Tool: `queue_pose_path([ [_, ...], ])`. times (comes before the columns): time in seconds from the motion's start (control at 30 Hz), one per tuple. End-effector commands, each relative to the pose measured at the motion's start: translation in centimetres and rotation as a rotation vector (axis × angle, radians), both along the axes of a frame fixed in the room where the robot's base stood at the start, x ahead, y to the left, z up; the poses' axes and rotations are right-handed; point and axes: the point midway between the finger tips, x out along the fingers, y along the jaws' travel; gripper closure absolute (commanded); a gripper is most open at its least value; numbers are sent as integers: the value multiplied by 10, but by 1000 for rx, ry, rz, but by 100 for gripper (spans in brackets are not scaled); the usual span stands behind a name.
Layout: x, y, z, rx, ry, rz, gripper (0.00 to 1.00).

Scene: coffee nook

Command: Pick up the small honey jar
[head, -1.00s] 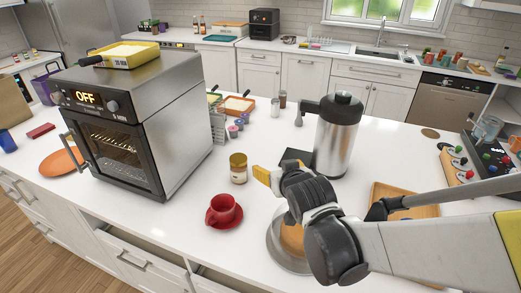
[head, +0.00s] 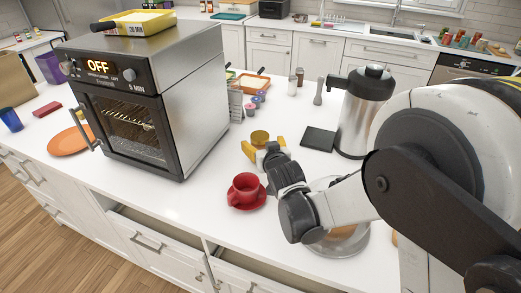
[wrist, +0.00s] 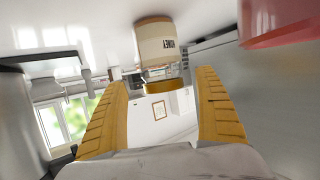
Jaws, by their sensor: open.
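The small honey jar (head: 260,137) stands on the white counter, right of the oven; in the head view mainly its gold lid shows, with my gripper partly hiding its body. My gripper (head: 264,148) is open, its yellow fingers at the near side of the jar. In the wrist view, which looks upside down, the jar (wrist: 156,42) with its cream label and gold lid appears beyond my open fingers (wrist: 163,85), lined up with the gap between them. I see no contact with the jar.
A red cup (head: 245,185) on a red saucer stands close to my gripper's near side. The toaster oven (head: 145,95) is to the left. A steel carafe (head: 363,110) and a dark pad (head: 319,139) are to the right. A glass bowl (head: 352,250) sits below my arm.

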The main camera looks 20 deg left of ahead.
Motion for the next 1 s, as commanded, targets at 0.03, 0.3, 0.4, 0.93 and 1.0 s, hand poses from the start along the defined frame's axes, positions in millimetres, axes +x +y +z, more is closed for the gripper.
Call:
queue_pose_path([
  [0.03, 5, 5, -9, 0, 0, 1, 18],
  [0.3, 26, 18, -16, 0, 0, 0, 18],
  [0.4, 26, 17, -15, 0, 0, 0, 18],
  [0.93, 26, 17, -13, 0, 0, 0, 86],
  [1.0, 26, 17, -9, 0, 0, 0, 86],
])
